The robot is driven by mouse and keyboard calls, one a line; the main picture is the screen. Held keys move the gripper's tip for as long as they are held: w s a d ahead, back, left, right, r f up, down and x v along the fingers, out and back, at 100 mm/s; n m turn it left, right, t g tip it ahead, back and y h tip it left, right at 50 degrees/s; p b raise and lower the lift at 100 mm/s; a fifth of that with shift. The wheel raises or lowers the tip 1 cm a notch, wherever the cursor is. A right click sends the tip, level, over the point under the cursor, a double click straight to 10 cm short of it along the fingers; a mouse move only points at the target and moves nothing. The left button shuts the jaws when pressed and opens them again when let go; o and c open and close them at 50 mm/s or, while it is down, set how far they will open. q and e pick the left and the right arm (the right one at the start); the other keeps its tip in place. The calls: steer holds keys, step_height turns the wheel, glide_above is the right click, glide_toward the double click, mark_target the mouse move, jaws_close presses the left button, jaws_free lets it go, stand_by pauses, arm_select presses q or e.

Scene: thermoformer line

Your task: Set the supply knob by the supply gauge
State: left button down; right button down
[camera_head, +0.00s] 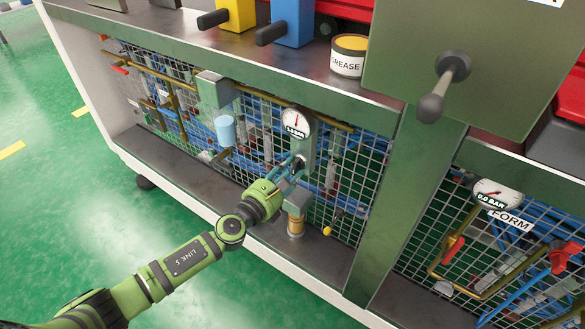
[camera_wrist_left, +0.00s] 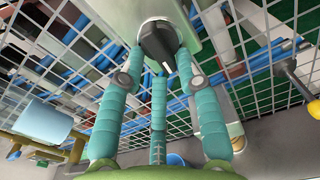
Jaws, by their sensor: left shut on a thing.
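Below the gauge is the supply knob (camera_head: 299,163), mostly hidden by my fingers. In the left wrist view the knob (camera_wrist_left: 159,38) is black and round with a white mark at its lower edge. My left gripper (camera_head: 292,172) is shut on the knob, with its teal fingers (camera_wrist_left: 160,58) around it. My right gripper is not in view.
A light blue cup (camera_head: 225,130) hangs left of the gauge. A brass-coloured fitting (camera_head: 296,225) stands below the gripper, and a yellow-tipped lever (camera_head: 328,230) to its right. The form gauge (camera_head: 496,195) reads 0.0 bar. A green post (camera_head: 405,210) separates the bays.

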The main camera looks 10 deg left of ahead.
arm_select(q)
steer(key=shift+w+d+r+m+t, duration=0.1)
steer(key=shift+d+r+m, duration=0.15)
steer(key=shift+r, duration=0.15)
steer(key=shift+d+r+m+t, duration=0.1)
steer(key=shift+r+m, duration=0.1)
steer(key=shift+r, duration=0.2)
steer(key=shift+w+d+r+m+t, duration=0.1)
steer(key=shift+d+r+m, duration=0.15)
steer(key=shift+r, duration=0.15)
steer(key=shift+a, duration=0.1)
steer(key=shift+a+r+m+h+p, duration=0.15)
steer(key=shift+m+h+p, duration=0.1)
steer(key=shift+m, duration=0.25)
steer(key=shift+d+r+m+h+p, duration=0.15)
steer(key=shift+m+p, duration=0.1)
steer(key=shift+m, duration=0.25)
steer(key=c, duration=0.8)
jaws_free()
steer(key=shift+f, duration=0.1)
steer(key=shift+o, duration=0.9)
steer(key=v, duration=1.2)
steer(key=shift+s, duration=0.1)
